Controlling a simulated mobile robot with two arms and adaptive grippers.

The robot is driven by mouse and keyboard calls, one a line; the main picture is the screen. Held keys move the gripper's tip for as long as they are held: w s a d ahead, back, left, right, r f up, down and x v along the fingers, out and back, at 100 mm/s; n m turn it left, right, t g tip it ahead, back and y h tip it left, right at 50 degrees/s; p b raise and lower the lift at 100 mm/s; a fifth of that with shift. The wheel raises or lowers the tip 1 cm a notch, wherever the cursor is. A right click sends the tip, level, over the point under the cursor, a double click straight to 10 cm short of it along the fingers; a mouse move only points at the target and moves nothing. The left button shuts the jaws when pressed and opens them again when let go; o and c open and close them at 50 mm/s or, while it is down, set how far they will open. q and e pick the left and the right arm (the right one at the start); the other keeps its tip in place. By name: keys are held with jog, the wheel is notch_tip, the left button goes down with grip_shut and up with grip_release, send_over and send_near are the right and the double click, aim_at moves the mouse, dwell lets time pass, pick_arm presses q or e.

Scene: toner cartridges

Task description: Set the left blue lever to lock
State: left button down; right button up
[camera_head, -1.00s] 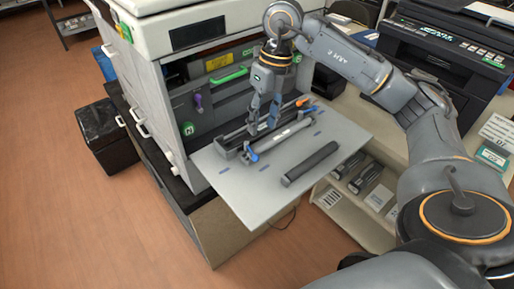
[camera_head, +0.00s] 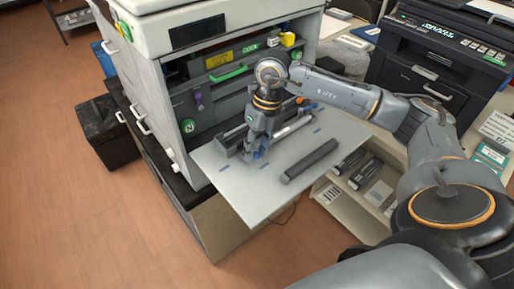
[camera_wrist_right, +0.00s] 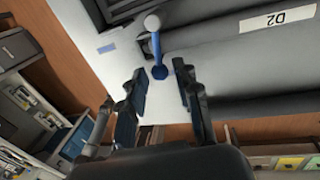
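The left blue lever (camera_wrist_right: 157,50) shows in the right wrist view as a blue rod with a pale ball at one end and a wider blue end (camera_wrist_right: 160,73) at the other. In the head view my right gripper (camera_head: 258,152) is over the left end of the cartridge unit (camera_head: 291,129) and mostly hides the lever. In the wrist view the right gripper (camera_wrist_right: 161,78) is open, with its fingertips on either side of the lever's wider blue end. My left gripper is not in view.
A grey plate (camera_head: 239,185) lies under the unit, with a dark cylinder (camera_head: 310,160) in front of it. The plate's front left is clear.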

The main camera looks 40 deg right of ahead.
grip_shut()
jog(key=shift+d+f+n+b, duration=0.15)
jog(key=shift+d+n+b, duration=0.1)
jog(key=shift+n+b, duration=0.25)
jog(key=shift+d+n+g+b, duration=0.3)
jog(key=shift+d+n+b, duration=0.1)
jog(key=shift+n, duration=0.6)
jog(key=shift+o, duration=2.3)
grip_release()
jog(key=shift+r, duration=0.3)
